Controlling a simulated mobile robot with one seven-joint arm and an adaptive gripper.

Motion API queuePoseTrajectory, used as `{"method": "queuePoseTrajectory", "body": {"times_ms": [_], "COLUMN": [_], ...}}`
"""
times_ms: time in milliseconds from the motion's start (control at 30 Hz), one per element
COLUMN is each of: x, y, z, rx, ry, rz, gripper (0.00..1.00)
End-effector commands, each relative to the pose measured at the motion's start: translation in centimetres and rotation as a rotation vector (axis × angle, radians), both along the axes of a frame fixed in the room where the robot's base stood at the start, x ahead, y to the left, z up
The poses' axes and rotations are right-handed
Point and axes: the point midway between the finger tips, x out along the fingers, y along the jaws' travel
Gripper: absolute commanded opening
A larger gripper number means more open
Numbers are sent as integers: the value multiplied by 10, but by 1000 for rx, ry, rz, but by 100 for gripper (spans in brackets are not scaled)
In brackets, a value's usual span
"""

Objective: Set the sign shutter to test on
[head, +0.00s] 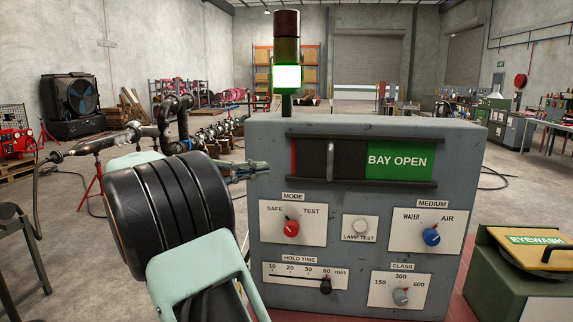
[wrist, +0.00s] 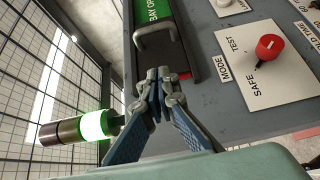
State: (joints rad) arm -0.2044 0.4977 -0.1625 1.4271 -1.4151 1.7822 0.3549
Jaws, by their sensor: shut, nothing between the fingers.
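The sign shutter (head: 345,160) is a dark sliding plate with an upright metal handle (head: 331,160), set between two rails on a grey panel. It covers the left and middle of the sign. A green "BAY OPEN" field (head: 398,161) shows on the right and a thin red strip (head: 294,158) at the left end. In the wrist view the handle (wrist: 157,34) lies just beyond my fingertips. My gripper (head: 266,166) is shut and empty, left of the shutter in the head view; its closed fingers (wrist: 165,72) also show in the wrist view. I cannot tell whether they touch the panel.
Below the sign are the red MODE knob (head: 291,228), pointing toward SAFE, lamp-test button (head: 361,228), blue MEDIUM knob (head: 431,236), HOLD TIME slider (head: 325,285) and CLASS knob (head: 401,296). A lit green stack light (head: 286,77) stands on top. An eyewash box (head: 535,250) is at right.

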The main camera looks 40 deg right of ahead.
Motion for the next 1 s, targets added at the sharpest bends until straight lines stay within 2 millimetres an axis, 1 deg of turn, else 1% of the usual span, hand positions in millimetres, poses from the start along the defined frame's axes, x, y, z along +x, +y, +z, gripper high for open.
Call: {"method": "queuePoseTrajectory", "body": {"times_ms": [167,500,700,833,1000], "x": [-7,-22,-43,-50,-52], "y": [-28,-99,-111,-115,-116], "z": [2,2,1,1,0], "rx": [2,3,4,3,4], "ry": [1,0,1,-1,-1], "rz": [-5,-5,-3,-1,0], "gripper": [0,0,0,0,0]}}
